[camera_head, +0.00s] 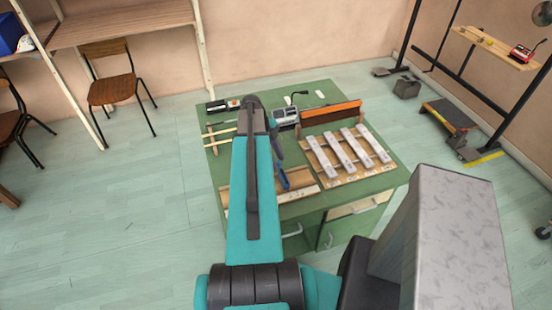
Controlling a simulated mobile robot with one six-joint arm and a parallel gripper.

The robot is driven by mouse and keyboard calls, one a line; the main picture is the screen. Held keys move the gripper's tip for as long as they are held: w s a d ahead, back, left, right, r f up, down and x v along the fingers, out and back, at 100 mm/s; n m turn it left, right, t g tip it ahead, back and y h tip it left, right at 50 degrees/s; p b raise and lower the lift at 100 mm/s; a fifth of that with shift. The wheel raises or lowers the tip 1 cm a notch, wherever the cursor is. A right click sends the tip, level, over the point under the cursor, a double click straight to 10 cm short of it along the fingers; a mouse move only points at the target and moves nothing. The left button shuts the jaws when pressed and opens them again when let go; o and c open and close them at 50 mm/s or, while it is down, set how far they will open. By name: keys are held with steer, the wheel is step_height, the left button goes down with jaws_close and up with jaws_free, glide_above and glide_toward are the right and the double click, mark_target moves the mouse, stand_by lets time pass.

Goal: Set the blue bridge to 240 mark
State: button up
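A small blue piece (282,178), which looks like the blue bridge, is on a long wooden board (300,193) near the front of the green table. A dark piece (277,147) shows just right of my arm, above and behind the blue piece. It may be part of my wrist or gripper, but my arm hides most of it. I cannot see fingertips, or whether anything touches the blue piece.
The green table (385,180) also carries pale bars on a wooden frame (345,152), an orange-brown long piece (330,112), a grey device (285,116) and wooden sticks (218,136). A chair (112,80) stands at the left. A black rack (465,75) stands right.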

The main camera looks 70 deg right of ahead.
jaws_close()
steer(key=shift+s+d+b, duration=0.1)
steer(key=shift+d+b, duration=0.05)
steer(key=shift+b, duration=0.7)
jaws_free()
steer(key=shift+r, duration=0.1)
steer(key=shift+b+v, duration=1.95)
steer(key=shift+v, duration=4.9)
